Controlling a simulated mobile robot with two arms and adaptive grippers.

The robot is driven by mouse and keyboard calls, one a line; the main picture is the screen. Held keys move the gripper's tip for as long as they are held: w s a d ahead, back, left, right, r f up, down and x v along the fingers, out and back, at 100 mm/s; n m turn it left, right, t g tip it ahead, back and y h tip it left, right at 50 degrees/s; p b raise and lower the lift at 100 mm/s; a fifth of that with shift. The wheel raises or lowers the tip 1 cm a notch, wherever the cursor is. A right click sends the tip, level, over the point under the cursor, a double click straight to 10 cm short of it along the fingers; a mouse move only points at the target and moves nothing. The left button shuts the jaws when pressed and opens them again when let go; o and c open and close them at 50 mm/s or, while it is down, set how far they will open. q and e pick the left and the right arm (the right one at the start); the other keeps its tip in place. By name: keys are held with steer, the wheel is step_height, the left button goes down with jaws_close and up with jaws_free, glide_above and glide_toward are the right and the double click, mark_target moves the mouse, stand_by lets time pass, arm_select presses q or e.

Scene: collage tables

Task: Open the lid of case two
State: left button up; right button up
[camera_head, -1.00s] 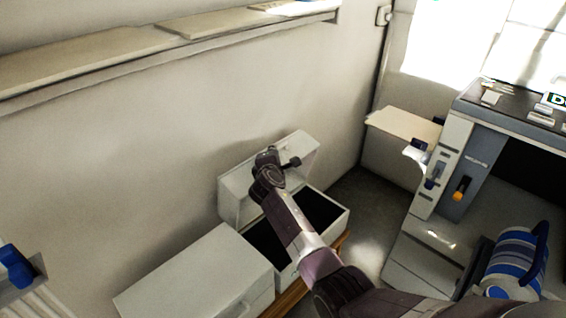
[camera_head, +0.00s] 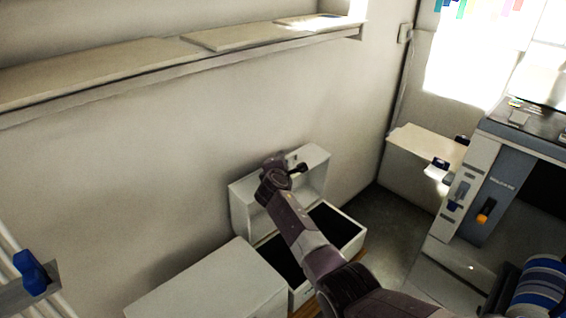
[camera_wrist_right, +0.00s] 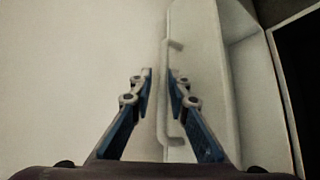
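A pale grey case (camera_head: 342,232) stands by the wall with its lid (camera_head: 312,172) raised upright, and its dark inside shows. A second pale case (camera_head: 215,285) stands to its left with its lid shut. I cannot read which is case two. My right gripper (camera_head: 290,168) is at the raised lid's upper part and hides some of it. In the right wrist view, the gripper (camera_wrist_right: 160,85) has its fingers apart with a narrow gap. The raised lid (camera_wrist_right: 205,80) and its handle (camera_wrist_right: 173,95) are close by; contact is unclear. My left gripper is not in view.
A wall shelf (camera_head: 130,75) with flat boards runs above the cases. A small pale table (camera_head: 425,145) and a grey machine (camera_head: 490,190) stand at the right. A blue-striped roll (camera_head: 540,290) is at the lower right. Clear floor (camera_head: 385,215) lies between cases and machine.

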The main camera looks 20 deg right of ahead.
steer(key=shift+o, duration=1.3)
steer(key=shift+d+r, duration=0.1)
steer(key=shift+r, duration=0.25)
steer(key=shift+f, duration=0.1)
steer(key=shift+s+f, duration=0.1)
steer(key=shift+f, duration=0.05)
steer(key=shift+s, duration=0.15)
steer(key=v, duration=1.1)
steer(key=shift+s+a+r, duration=0.2)
steer(key=shift+s+a, duration=0.05)
